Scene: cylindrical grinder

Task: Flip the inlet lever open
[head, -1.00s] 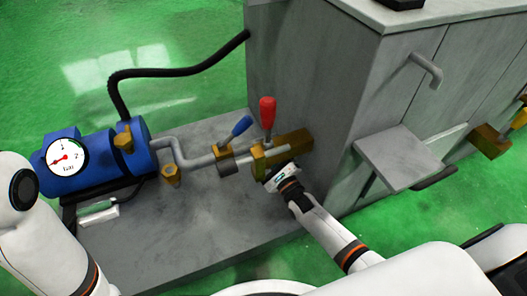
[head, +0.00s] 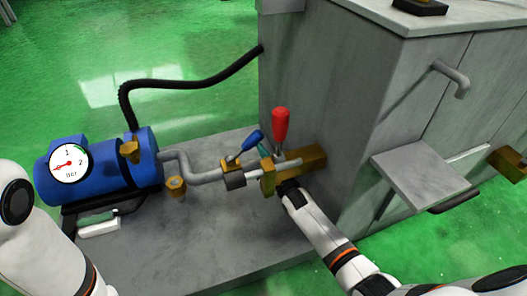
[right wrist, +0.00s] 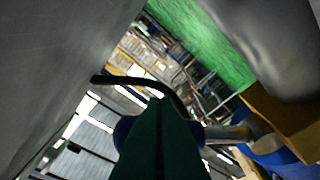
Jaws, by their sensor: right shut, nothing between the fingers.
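A blue-handled lever (head: 252,141) sits on a small brass and grey valve on the pipe and leans up to the right. A red-handled lever (head: 281,126) stands nearly upright at the brass block (head: 300,165). The frames do not mark which is the inlet lever. My right gripper (head: 263,151) reaches past the brass block, which hides part of it. Its green fingertips show between the two handles, close to the blue one; contact cannot be told. In the right wrist view its fingers (right wrist: 160,140) are together and empty. My left gripper is out of view.
A blue pump (head: 105,172) with a dial gauge (head: 68,163) stands left, joined by a grey pipe (head: 205,178). A black hose (head: 190,83) runs to the grey cabinet (head: 320,90). A grey shelf (head: 425,172) juts out at right. The grey base plate (head: 190,240) is clear in front.

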